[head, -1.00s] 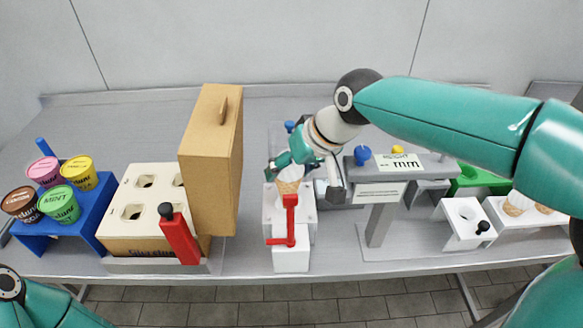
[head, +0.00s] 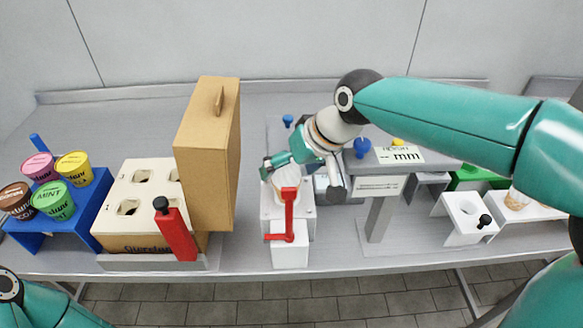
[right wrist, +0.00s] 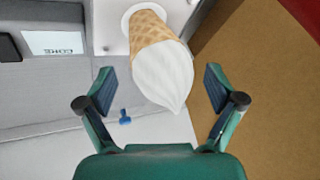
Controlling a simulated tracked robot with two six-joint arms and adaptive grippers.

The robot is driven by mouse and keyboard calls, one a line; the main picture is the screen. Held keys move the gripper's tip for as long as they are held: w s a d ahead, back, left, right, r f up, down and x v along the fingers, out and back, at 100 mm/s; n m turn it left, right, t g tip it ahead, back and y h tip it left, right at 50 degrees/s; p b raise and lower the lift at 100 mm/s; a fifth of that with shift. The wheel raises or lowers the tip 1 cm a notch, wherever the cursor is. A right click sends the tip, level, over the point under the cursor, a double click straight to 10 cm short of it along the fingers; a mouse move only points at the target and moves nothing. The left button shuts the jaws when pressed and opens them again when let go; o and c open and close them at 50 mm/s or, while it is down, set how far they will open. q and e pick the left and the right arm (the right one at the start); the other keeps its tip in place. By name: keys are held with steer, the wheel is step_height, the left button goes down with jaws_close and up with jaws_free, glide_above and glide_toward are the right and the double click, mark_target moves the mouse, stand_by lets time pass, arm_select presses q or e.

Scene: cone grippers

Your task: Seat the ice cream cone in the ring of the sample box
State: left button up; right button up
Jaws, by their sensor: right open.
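The ice cream cone (head: 285,186) has a white top and stands point-down at the white holder block (head: 291,256), which carries a red lever (head: 289,214). In the right wrist view the cone's waffle part (right wrist: 156,38) runs down to a round white rim, its white tip toward me. My right gripper (right wrist: 162,90) is open, with one finger on each side of the white top and gaps on both sides. The sample box (head: 147,190) is at the left, cream-topped with several square holes and its brown lid upright. My left gripper is out of view.
A blue rack (head: 40,229) with several ice cream tubs is at far left. A red bottle-like lever (head: 176,232) stands before the box. The brown lid (head: 210,160) rises between box and holder. A grey stand with a display (head: 400,155) is to the right.

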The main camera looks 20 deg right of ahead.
steer(key=shift+r, duration=0.15)
step_height(320, 180, up, 10)
steer(key=shift+f, duration=0.2)
stand_by(0.4)
